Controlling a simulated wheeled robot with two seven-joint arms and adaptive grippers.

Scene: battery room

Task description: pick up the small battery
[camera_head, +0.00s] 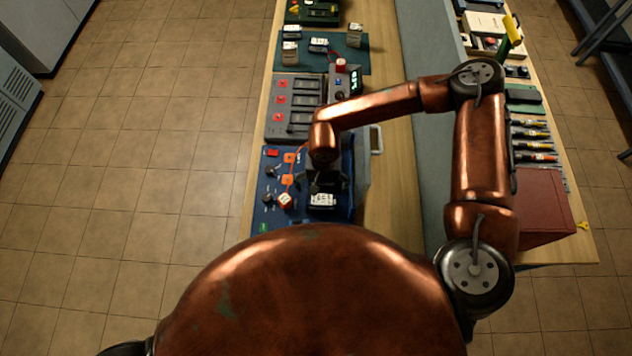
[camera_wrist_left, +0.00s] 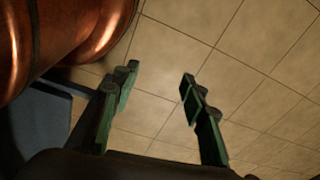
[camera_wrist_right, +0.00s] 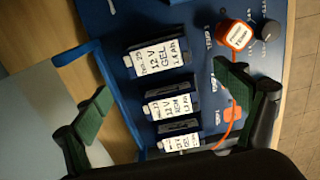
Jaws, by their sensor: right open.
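Three dark batteries with white labels stand in a row on a blue board, seen in the right wrist view: a larger "12 V GEL" one (camera_wrist_right: 160,60), a middle "12 V" one (camera_wrist_right: 170,103) and a narrower-looking one (camera_wrist_right: 180,139). Which is the small battery I cannot tell for sure. My right gripper (camera_wrist_right: 165,97) is open and empty above the row, its fingers on either side. In the head view my right gripper (camera_head: 325,182) covers part of the row; one white label (camera_head: 323,200) shows. My left gripper (camera_wrist_left: 156,78) is open and empty above the floor.
The blue board (camera_head: 262,222) carries an orange-white cube (camera_head: 285,201), knobs and an orange cable. A grey charger-like unit (camera_head: 290,108) and a green mat (camera_head: 352,62) with more batteries lie beyond. A dark red box (camera_head: 545,205) stands right. Bare wood (camera_head: 400,190) lies beside the board.

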